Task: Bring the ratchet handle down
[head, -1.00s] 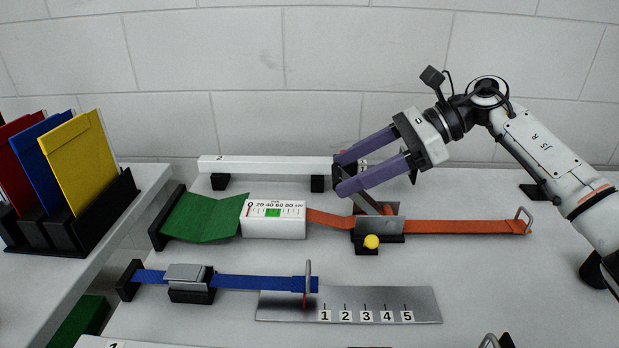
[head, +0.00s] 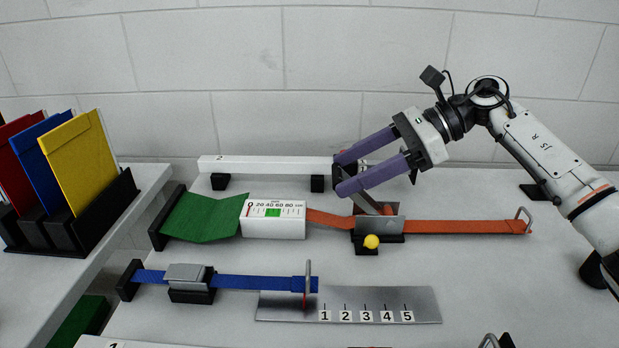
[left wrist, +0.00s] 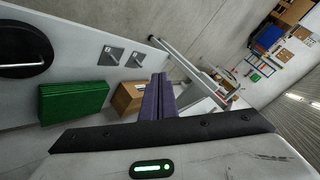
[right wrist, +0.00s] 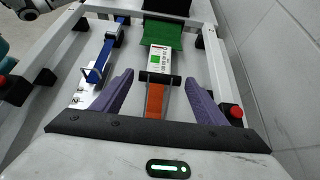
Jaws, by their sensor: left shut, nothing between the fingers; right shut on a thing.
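The ratchet (head: 380,226) sits on the orange strap (head: 460,227), with a grey metal body and a yellow knob (head: 371,242) at its front. Its handle (head: 368,203) stands raised and slants up to the left between the purple fingers of my right gripper (head: 346,173). The right gripper is shut on the handle, its fingers well apart across it. In the right wrist view, a dark crossbar (right wrist: 160,78) lies between the fingertips. My left gripper (left wrist: 157,80) shows only in the left wrist view, fingers together and empty, away from the ratchet.
A white tension gauge (head: 273,220) with a green mark and a green strap (head: 203,215) stand left of the ratchet. A blue strap (head: 250,283) with a numbered metal plate (head: 420,305) lies in front. A white rail (head: 265,164) runs behind. Coloured folders (head: 85,155) stand far left.

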